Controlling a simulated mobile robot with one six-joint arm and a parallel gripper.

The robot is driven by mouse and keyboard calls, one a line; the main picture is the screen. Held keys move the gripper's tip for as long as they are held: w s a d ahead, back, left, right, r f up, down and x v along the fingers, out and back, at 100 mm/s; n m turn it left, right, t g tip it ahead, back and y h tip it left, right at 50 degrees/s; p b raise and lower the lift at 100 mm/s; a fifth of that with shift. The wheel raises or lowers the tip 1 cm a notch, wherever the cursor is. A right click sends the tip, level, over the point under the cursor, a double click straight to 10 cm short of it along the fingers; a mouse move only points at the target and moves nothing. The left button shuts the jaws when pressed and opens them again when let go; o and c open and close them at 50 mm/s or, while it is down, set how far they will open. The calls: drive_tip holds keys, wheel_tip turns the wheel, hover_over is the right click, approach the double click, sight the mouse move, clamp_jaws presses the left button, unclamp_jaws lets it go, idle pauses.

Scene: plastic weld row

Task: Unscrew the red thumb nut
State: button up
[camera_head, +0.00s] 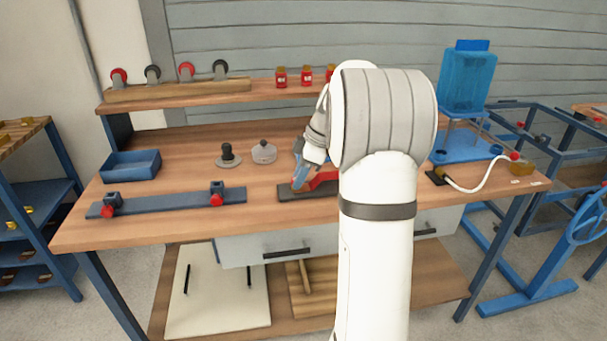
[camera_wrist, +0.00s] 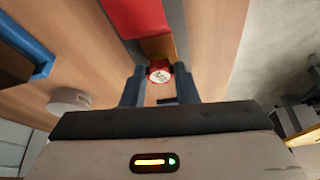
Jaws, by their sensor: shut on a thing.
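The red thumb nut (camera_wrist: 158,75) shows in the wrist view as a small round red piece with a pale face. It sits between the two dark fingertips of my gripper (camera_wrist: 159,84), which is shut on it. A brassy part (camera_wrist: 158,47) and a larger red body (camera_wrist: 134,16) lie just beyond it. In the head view my gripper (camera_head: 300,176) is low over the bench at a red fixture (camera_head: 322,180) on a dark base (camera_head: 294,193). My arm hides much of the fixture there, and I cannot make out the nut.
A blue bar with red knobs (camera_head: 165,204) lies left on the bench (camera_head: 150,233). A dark knobbed piece (camera_head: 228,157) and a pale round piece (camera_head: 263,152) stand left of the fixture. A blue tray (camera_head: 130,166) is at the back left. A blue stand (camera_head: 468,148) is right.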

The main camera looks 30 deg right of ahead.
drive_tip(key=o, duration=0.9)
